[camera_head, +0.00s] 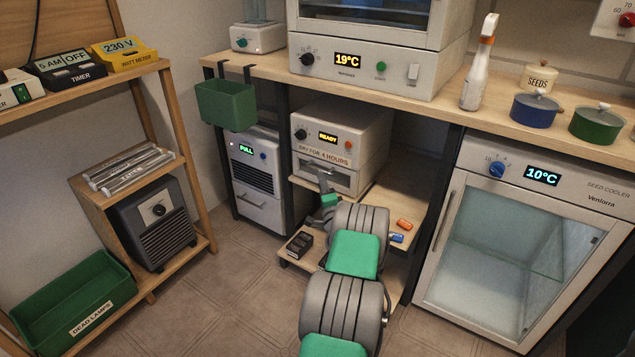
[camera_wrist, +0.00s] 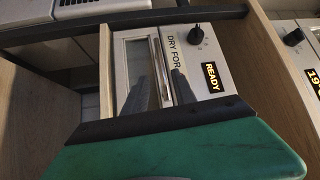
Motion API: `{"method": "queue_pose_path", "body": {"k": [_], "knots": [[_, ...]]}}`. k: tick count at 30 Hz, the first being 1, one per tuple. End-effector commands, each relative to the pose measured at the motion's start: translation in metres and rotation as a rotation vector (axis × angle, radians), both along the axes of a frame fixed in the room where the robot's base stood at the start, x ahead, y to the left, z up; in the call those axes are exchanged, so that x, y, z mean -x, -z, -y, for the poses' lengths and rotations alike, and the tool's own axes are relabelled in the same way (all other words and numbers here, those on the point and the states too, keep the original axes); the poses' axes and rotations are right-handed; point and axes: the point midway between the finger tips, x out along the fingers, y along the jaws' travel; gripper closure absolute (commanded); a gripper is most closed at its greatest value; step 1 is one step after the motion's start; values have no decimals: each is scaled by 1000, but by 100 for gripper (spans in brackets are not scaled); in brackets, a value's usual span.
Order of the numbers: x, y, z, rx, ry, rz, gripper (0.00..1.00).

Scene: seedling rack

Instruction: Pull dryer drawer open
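The dryer (camera_head: 345,130) is a white box under the bench with a lit READY panel and a DRY FOR 4 HOURS label. Its drawer (camera_head: 342,181) is low on the front, with a dark window, and looks closed. My gripper (camera_head: 325,183) is at the drawer front in the head view. In the wrist view, its two dark fingers (camera_wrist: 160,85) stand apart, one on each side of the drawer's long metal handle (camera_wrist: 158,62). They look open, and I cannot tell whether they touch the handle. My green wrist casing hides the lower part of that view.
A black box (camera_head: 299,244) sits on the low shelf beneath the dryer. Orange (camera_head: 404,224) and blue (camera_head: 397,238) blocks lie right of my arm. A dark post (camera_head: 284,160) and the PULL unit (camera_head: 256,175) stand left. The seed cooler (camera_head: 520,240) stands right.

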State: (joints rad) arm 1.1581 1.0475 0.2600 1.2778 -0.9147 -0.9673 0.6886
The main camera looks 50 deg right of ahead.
Motion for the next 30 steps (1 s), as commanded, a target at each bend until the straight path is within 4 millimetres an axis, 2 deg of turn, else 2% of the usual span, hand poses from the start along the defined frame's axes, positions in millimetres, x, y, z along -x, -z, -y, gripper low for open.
{"method": "queue_pose_path", "body": {"k": [10,20,30], "knots": [[-49,-10,37,5,-4,-3,68],[-56,-13,44,3,-2,-4,68],[-56,-13,43,3,-2,-5,94]]}}
